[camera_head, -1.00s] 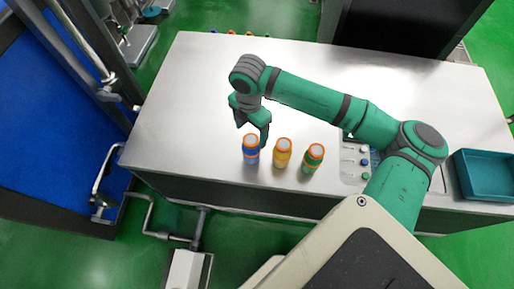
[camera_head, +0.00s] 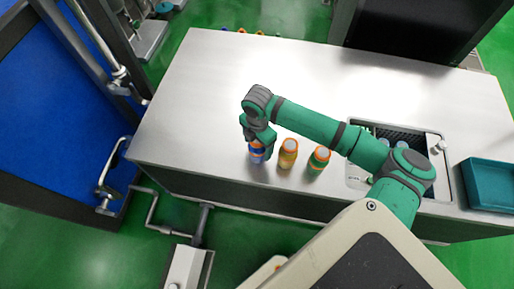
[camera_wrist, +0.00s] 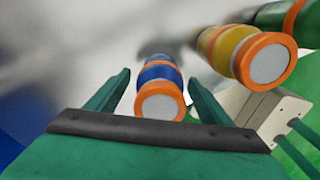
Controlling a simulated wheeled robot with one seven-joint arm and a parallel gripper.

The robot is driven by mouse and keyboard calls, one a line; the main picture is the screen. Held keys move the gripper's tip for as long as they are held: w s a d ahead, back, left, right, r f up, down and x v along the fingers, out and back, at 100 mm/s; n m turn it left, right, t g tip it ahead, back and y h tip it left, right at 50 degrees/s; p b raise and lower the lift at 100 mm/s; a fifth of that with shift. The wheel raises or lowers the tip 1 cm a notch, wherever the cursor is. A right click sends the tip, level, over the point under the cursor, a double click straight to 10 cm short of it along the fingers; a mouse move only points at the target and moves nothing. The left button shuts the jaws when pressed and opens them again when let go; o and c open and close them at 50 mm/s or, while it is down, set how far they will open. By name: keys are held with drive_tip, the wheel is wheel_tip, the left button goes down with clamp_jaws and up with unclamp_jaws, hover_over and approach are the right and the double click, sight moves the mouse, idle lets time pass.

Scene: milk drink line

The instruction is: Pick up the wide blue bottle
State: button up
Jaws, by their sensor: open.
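The blue bottle (camera_head: 256,154) has a blue body with orange bands and a white-topped orange cap. It stands upright on the steel table near its front edge, leftmost of three bottles in the head view. In the wrist view the blue bottle (camera_wrist: 160,88) lies between the two green fingers, with a gap on each side. My gripper (camera_head: 259,138) is open over and around its upper part, and partly hides it in the head view. The gripper also shows in the wrist view (camera_wrist: 152,90).
A yellow bottle (camera_head: 288,154) and a green bottle (camera_head: 318,161) stand just right of the blue one. A sink unit (camera_head: 357,174) and a teal tray (camera_head: 490,186) are farther right. The table (camera_head: 210,100) is bare to the left and behind.

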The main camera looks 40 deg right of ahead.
drive_tip(key=shift+c, duration=0.7)
drive_tip(key=c, duration=1.3)
drive_tip(key=shift+r, duration=0.15)
drive_tip(key=shift+r, duration=0.35)
wheel_tip(320, 180, up, 3)
drive_tip(key=shift+f, duration=0.2)
drive_tip(key=s+r, duration=0.3)
drive_tip(key=s, duration=0.1)
drive_tip(key=s+r, duration=0.3)
drive_tip(key=s, duration=0.2)
drive_tip(key=s+r, duration=0.3)
drive_tip(key=s, duration=0.2)
drive_tip(key=shift+d+r, duration=0.25)
